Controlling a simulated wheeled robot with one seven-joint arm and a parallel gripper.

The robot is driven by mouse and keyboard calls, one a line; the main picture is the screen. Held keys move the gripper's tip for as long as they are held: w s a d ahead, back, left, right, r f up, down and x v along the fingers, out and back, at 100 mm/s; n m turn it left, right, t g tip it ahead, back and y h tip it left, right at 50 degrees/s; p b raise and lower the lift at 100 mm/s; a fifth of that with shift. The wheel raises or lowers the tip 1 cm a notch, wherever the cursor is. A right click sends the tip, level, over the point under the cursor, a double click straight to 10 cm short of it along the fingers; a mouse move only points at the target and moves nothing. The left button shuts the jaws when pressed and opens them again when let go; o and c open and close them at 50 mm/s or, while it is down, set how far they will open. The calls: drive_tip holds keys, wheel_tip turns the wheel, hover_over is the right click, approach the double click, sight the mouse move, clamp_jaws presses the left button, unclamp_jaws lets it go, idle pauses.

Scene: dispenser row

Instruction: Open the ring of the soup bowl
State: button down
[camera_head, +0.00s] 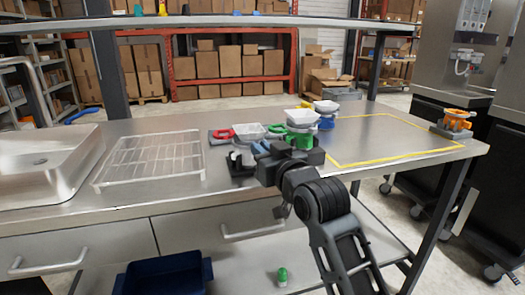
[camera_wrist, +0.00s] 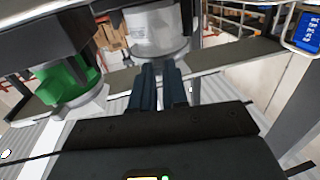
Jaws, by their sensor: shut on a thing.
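A white soup bowl (camera_head: 248,131) sits on the bench in a dark holder, with red parts (camera_head: 221,134) at its side. In the wrist view a pale bowl (camera_wrist: 155,32) is close in front of my fingers. My gripper (camera_head: 262,147) is at the near right side of this bowl, arm reaching up from the lower right. In the wrist view my gripper's dark blue fingers (camera_wrist: 168,72) are close together, shut at the bowl's ring. The gripped part is mostly hidden between the fingertips.
A bowl with a green holder (camera_head: 300,138) stands close right of my gripper, also at left in the wrist view (camera_wrist: 65,82). A blue-holder bowl (camera_head: 326,107) is behind it. A wire rack (camera_head: 150,160) and sink are left. A yellow-outlined area (camera_head: 395,145) is clear.

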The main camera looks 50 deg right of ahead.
drive_tip(key=shift+s+d+n+y, duration=0.1)
drive_tip(key=shift+d+n+y, duration=0.15)
drive_tip(key=shift+y, duration=0.25)
drive_tip(key=shift+s+d+n+t+y, duration=0.1)
drive_tip(key=shift+d+n+t+y, duration=0.1)
drive_tip(key=shift+n+t+y, duration=0.3)
drive_tip(key=n+y+b, duration=0.1)
drive_tip(key=d+n+y+b, duration=0.1)
drive_tip(key=y+b, duration=0.1)
drive_tip(key=shift+s+d+f, duration=0.1)
drive_tip(key=shift+d+f, duration=0.1)
drive_tip(key=shift+d, duration=0.05)
drive_tip(key=shift+d+r+n+y+b, duration=0.1)
drive_tip(key=shift+d+n+y+b, duration=0.35)
drive_tip(key=shift+y, duration=0.5)
drive_tip(key=shift+d+n+y+b, duration=0.25)
drive_tip(key=shift+n+y+b, duration=0.45)
drive_tip(key=shift+y, duration=0.2)
drive_tip(key=shift+d+r+n+y+b, duration=0.1)
drive_tip(key=shift+d+n+y+b, duration=0.35)
drive_tip(key=shift+y, duration=0.5)
drive_tip(key=c, duration=1.1)
unclamp_jaws()
